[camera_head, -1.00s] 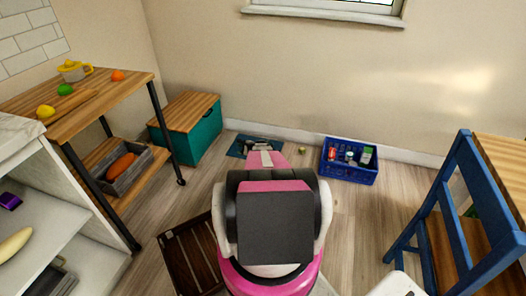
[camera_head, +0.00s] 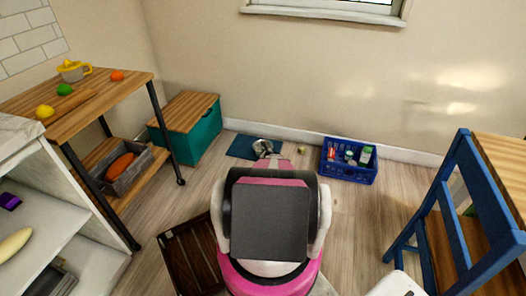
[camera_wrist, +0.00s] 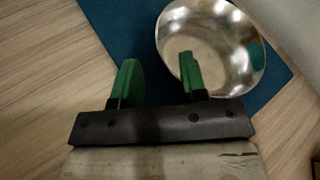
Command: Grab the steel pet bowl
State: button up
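The steel pet bowl (camera_wrist: 215,45) is round, shiny and empty, and stands upright on a dark blue mat (camera_wrist: 110,22). In the head view the bowl (camera_head: 262,147) shows small at the mat (camera_head: 238,146), partly hidden by my gripper (camera_head: 268,156). In the wrist view my gripper (camera_wrist: 158,75) is open, with two green fingers apart.
A blue crate (camera_head: 347,174) with several items stands to the right of the mat. A small object (camera_head: 301,149) lies between. A green chest (camera_head: 205,138) stands left, a wooden cart (camera_head: 84,122) farther left, a blue chair (camera_head: 462,195) right. A dark slatted rack (camera_head: 190,255) lies beside me.

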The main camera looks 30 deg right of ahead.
jog(key=x, duration=0.5)
grip_shut()
